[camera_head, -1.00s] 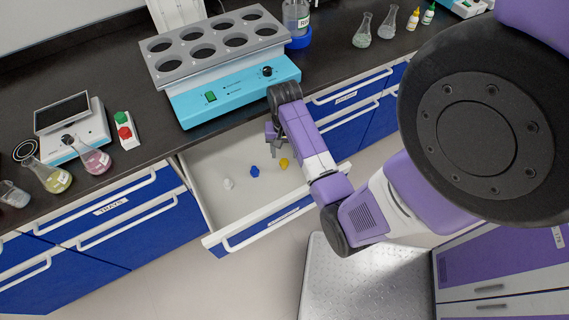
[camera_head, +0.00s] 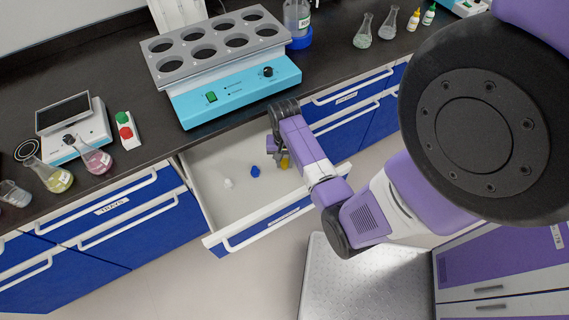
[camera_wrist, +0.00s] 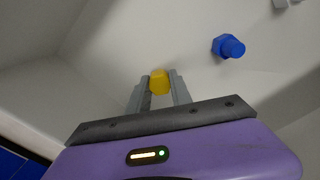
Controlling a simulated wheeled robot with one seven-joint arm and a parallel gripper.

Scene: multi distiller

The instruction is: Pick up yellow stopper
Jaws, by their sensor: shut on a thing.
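The yellow stopper (camera_wrist: 159,82) is between the two fingers of my gripper (camera_wrist: 159,88) in the wrist view. My gripper is shut on it. In the head view the yellow stopper (camera_head: 285,162) shows just beside my gripper (camera_head: 281,158), low in the open drawer (camera_head: 235,205). I cannot tell whether the stopper still touches the drawer floor. A blue stopper (camera_head: 255,171) lies to the left in the drawer; it also shows in the wrist view (camera_wrist: 229,46). A white stopper (camera_head: 228,183) lies farther left.
The drawer walls surround my gripper. A black bench with a blue distiller (camera_head: 235,88) stands behind the drawer. Flasks with yellow liquid (camera_head: 54,178) and pink liquid (camera_head: 95,158) stand on the bench at left, by a scale (camera_head: 78,130).

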